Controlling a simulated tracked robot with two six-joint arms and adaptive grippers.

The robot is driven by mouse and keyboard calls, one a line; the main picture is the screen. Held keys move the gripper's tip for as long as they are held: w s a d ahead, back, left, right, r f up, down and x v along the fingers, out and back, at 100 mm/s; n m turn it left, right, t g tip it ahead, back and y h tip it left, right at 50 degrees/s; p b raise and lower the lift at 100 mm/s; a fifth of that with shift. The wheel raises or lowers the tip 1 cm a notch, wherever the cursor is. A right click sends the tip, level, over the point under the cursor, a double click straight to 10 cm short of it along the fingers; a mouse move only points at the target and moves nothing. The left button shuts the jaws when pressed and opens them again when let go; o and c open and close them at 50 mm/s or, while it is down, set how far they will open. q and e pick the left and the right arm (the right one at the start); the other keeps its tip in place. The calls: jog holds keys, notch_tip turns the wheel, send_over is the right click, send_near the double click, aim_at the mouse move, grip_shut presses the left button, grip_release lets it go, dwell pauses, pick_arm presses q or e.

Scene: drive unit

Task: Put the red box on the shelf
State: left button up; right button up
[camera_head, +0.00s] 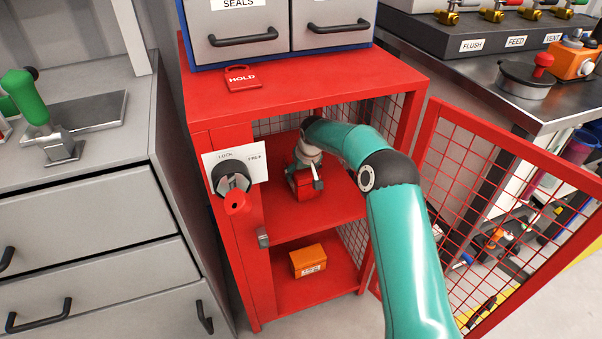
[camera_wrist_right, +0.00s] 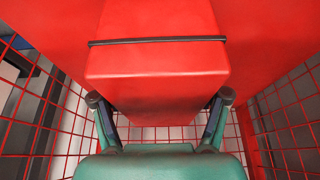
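The red box (camera_head: 305,190) is in the upper compartment of the red cabinet, over its red shelf (camera_head: 343,199). I cannot tell whether it rests on the shelf or is just above it. In the right wrist view the box (camera_wrist_right: 157,62) has a dark band across it and fills the space between the fingers. My right gripper (camera_head: 307,174) is at the box inside the compartment. Its fingers (camera_wrist_right: 161,98) are spread on either side of the box; whether they press on it is unclear. My left gripper is not in view.
The mesh door (camera_head: 500,190) stands open to the right. An orange box (camera_head: 308,260) lies in the lower compartment. A red HOLD tag (camera_head: 242,78) lies on top. Mesh walls are close beside my right gripper.

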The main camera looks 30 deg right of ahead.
jog(key=o, duration=0.5)
jog(key=shift+c, duration=0.2)
jog(key=shift+s+r, duration=0.15)
jog(key=shift+r, duration=0.35)
jog(key=shift+p+v, duration=0.35)
jog(key=shift+v, duration=0.9)
jog(key=s+a, duration=0.1)
jog(key=s, duration=0.3)
jog(key=s+a, duration=0.1)
jog(key=s, duration=0.2)
jog(key=s+a, duration=0.1)
jog(key=s, duration=0.3)
jog(key=shift+s+f+b, duration=0.2)
jog(key=shift+s+b, duration=0.1)
